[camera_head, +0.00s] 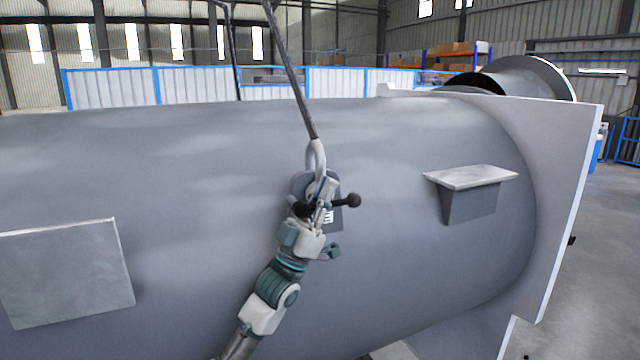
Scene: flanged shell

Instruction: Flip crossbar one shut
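The crossbar (340,202) is a thin dark bar with round black knobs at its ends. It lies roughly level at a lifting clamp (330,185) on the side of the big grey flanged shell (200,190). A pale shackle (316,155) rises from the clamp to a dark sling. My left gripper (312,213) is at the clamp, close to the crossbar's left end and overlapping it. Its fingers are small and merge with the clamp, so I cannot tell whether they touch or hold the bar. My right gripper is not in view.
A bracket with a flat top (470,175) sticks out of the shell to the right. A flat plate (65,270) stands at the left. The large square flange (565,200) closes the shell's right end. Blue-framed fencing (200,85) stands behind.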

